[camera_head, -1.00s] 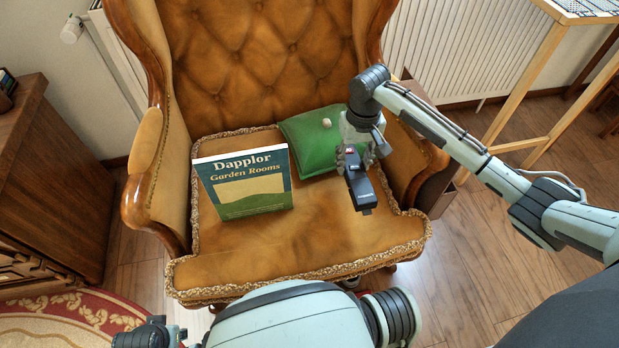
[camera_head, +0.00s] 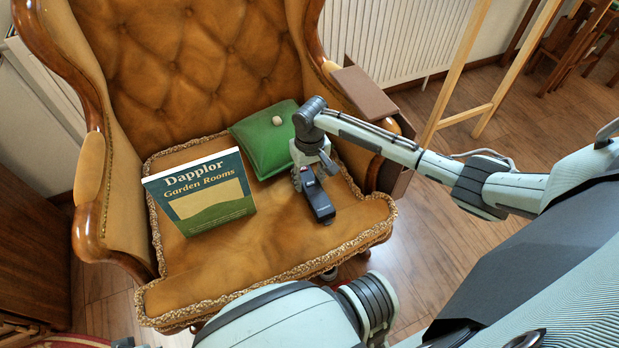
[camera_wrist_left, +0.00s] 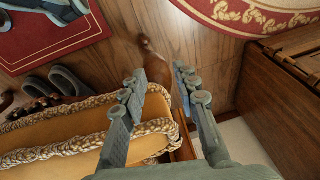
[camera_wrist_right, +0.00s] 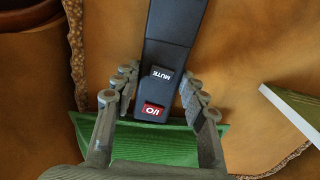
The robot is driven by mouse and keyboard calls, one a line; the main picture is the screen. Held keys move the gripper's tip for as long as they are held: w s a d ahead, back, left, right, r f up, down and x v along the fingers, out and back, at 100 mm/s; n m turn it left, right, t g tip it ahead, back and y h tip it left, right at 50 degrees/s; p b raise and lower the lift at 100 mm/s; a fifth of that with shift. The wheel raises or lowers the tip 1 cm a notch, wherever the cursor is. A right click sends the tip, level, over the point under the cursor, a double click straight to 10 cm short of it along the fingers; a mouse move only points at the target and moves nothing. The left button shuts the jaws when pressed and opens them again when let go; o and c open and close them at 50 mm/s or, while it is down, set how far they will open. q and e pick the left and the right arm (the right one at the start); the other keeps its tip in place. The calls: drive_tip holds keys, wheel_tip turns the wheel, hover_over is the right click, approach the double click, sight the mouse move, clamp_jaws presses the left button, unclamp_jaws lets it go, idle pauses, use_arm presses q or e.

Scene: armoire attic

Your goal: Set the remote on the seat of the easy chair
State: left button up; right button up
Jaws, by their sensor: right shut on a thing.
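The black remote (camera_head: 320,203) is held by my right gripper (camera_head: 308,178) over the right part of the easy chair's seat (camera_head: 245,250), in front of the green cushion (camera_head: 266,140). I cannot tell whether it touches the seat. In the right wrist view the remote (camera_wrist_right: 172,40) lies between the fingers, with its red I/O button and MUTE button showing. My left gripper (camera_wrist_left: 160,85) is open and empty in the left wrist view, beside the chair's front edge and above the wooden floor.
A green book titled Dapplor Garden Rooms (camera_head: 203,190) stands on the left of the seat. The chair's right arm (camera_head: 345,85) is close to my right arm. The front middle of the seat is clear.

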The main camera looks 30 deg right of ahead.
sight(310, 181)
drive_tip(key=o, duration=1.2)
drive_tip(key=shift+f, duration=0.15)
wheel_tip(310, 181, up, 3)
drive_tip(key=shift+f+p, duration=0.1)
drive_tip(key=shift+p, duration=0.2)
use_arm(q)
drive_tip(key=shift+g, duration=0.3)
drive_tip(key=f, duration=0.1)
drive_tip(key=s+f, duration=0.1)
drive_tip(key=f, duration=0.1)
drive_tip(key=s+f+p, duration=0.1)
drive_tip(key=f, duration=0.1)
drive_tip(key=shift+s+a, duration=0.2)
drive_tip(key=shift+a, duration=0.15)
use_arm(e)
wheel_tip(310, 181, up, 10)
drive_tip(key=shift+s+f, duration=0.15)
drive_tip(key=shift+f, duration=0.05)
